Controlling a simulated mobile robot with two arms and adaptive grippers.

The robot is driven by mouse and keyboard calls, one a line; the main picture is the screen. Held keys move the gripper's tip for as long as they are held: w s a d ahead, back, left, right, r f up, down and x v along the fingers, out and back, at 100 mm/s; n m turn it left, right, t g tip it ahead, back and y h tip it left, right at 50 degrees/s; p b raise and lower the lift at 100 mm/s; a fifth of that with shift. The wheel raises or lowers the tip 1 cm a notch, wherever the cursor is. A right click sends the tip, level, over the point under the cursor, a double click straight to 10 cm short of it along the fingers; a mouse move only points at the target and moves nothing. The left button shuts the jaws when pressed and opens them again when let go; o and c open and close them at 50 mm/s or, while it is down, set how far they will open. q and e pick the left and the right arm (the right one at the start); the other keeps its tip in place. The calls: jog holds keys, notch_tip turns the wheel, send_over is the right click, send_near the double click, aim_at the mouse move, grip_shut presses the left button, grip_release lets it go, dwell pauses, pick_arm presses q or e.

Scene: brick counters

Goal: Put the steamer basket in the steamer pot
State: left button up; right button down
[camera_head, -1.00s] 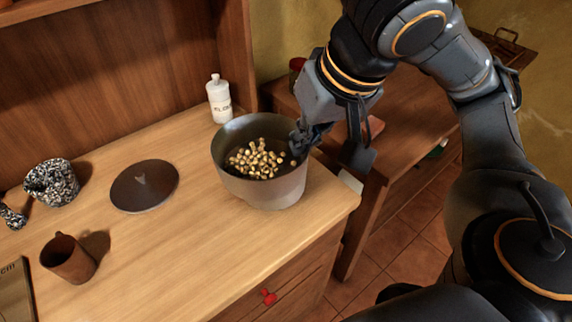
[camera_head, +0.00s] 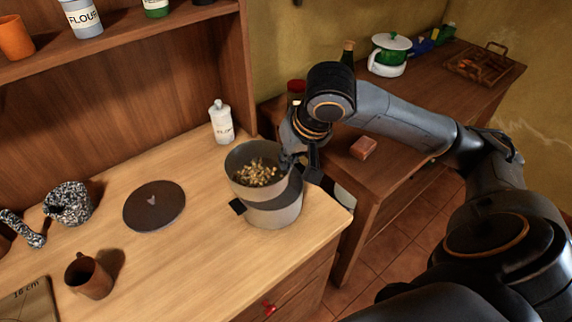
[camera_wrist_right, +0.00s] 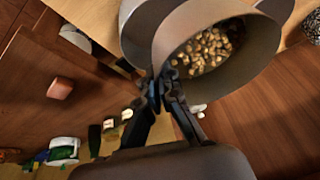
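The steamer basket (camera_head: 243,166) is a grey metal vessel holding many small golden pieces. It is at the pot's mouth, slightly tilted, with its upper part above the rim. I cannot tell how far its bottom reaches inside. The steamer pot (camera_head: 275,216) stands below it near the counter's right end, with a black side handle showing at left. My right gripper (camera_head: 289,161) is at the basket's right rim and appears shut on it. The right wrist view shows the fingers (camera_wrist_right: 166,84) at the rim of the basket (camera_wrist_right: 245,66). My left gripper is not in view.
A dark round lid (camera_head: 155,208) lies left of the pot. A brown mug (camera_head: 90,278), a speckled mortar (camera_head: 68,204) and a white bottle (camera_head: 222,122) stand on the counter. A lower side table (camera_head: 400,185) is at right, past a gap.

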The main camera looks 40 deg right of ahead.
jog(key=d+x, duration=0.1)
jog(key=x, duration=0.5)
jog(key=shift+d+f+p, duration=0.15)
jog(key=shift+f+p, duration=0.15)
jog(key=shift+f, duration=0.05)
jog(key=shift+w, duration=0.1)
jog(key=shift+f, duration=0.45)
jog(key=c, duration=1.5)
grip_release()
jog(key=shift+r, duration=0.1)
